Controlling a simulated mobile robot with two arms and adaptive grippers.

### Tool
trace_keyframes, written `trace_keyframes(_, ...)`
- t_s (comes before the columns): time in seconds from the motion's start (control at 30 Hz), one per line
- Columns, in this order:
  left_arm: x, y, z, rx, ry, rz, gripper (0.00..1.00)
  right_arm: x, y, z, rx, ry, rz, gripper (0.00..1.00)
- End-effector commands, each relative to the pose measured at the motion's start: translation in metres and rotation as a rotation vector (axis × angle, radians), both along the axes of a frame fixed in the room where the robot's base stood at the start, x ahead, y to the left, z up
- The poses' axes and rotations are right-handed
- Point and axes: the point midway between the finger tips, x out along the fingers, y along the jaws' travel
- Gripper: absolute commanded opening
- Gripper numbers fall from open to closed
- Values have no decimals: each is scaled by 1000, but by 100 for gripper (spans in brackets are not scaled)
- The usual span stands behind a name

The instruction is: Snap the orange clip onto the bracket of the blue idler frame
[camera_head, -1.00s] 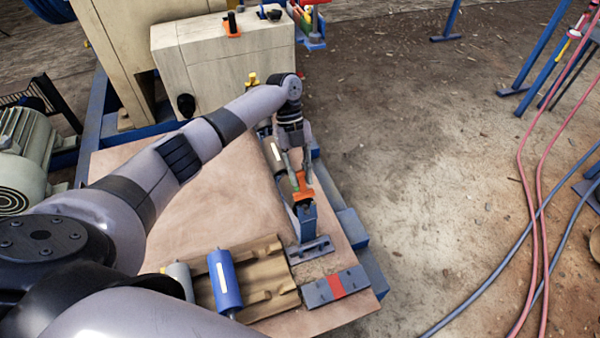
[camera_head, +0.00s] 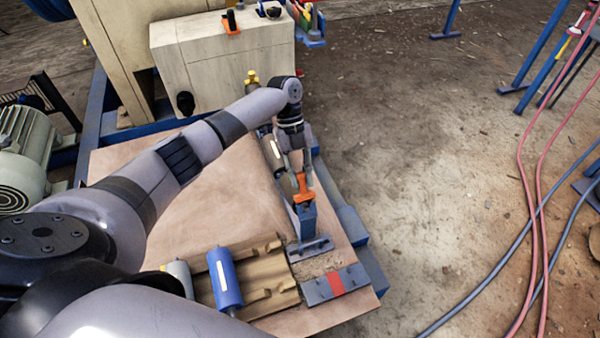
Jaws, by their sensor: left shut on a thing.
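My left gripper (camera_head: 301,178) points down near the table's right edge, shut on the orange clip (camera_head: 303,188). The clip is at or just above the upright bracket (camera_head: 305,216) of the blue idler frame (camera_head: 311,248). From this angle I cannot tell whether clip and bracket touch or are snapped together. The fingers cover part of the clip. A pale roller (camera_head: 272,152) lies along the frame behind the gripper. My right gripper is not in view.
A blue roller (camera_head: 224,280) and a grey roller (camera_head: 180,275) lie on a wooden cradle (camera_head: 262,262). The middle of the wooden table (camera_head: 215,190) is clear. Hoses cross the floor at right.

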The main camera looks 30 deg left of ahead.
Motion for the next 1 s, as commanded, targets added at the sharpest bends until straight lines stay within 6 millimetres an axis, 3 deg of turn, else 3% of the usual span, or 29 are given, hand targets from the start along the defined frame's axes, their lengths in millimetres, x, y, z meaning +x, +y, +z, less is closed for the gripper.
trace_keyframes(0.87,-7,-7,-19,0,0,0,0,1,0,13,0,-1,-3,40)
trace_keyframes(0.9,-7,-7,-19,0,0,0,22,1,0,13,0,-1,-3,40)
trace_keyframes(1.0,-7,-7,-19,0,0,0,28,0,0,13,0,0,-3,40)
